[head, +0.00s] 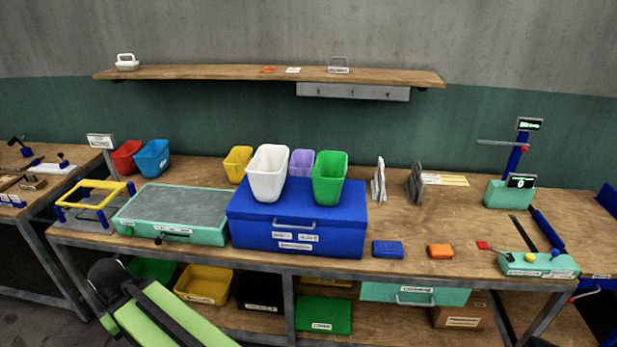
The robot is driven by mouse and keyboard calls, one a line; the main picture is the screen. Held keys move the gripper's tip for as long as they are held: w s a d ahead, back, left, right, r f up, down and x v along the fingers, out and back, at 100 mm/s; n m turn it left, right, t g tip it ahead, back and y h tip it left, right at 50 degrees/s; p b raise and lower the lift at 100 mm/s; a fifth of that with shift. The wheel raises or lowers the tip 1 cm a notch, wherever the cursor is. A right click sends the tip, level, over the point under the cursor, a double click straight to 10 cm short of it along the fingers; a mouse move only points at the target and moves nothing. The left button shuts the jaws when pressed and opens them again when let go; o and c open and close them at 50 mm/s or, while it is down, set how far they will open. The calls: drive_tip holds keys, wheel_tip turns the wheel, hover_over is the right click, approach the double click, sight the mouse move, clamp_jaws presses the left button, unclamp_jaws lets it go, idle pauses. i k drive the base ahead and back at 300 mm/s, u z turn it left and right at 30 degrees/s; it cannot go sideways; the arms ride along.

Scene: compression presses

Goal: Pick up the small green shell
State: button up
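A small green open-topped shell (330,180), shaped like a tapered bin, stands upright on the right part of the lid of a blue chest (298,240). A white shell (267,174) of similar form stands to its left on the same lid, a little apart. A lime-green and black link of my arm shows at the lower left, in front of the bench. My gripper's fingertips do not show, so I cannot see what they hold. The green shell is not covered by my arm.
Purple (302,162) and yellow (238,163) bins stand behind the chest. A teal flat-topped case (176,212) lies to its left, and grey upright plates (415,183) stand to its right. A wall shelf (230,73) runs above. The bench's right-middle top has free room.

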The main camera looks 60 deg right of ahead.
sight(328, 175)
drive_tip(key=z, duration=0.3)
drive_tip(key=i, duration=1.15)
drive_tip(key=z, duration=0.6)
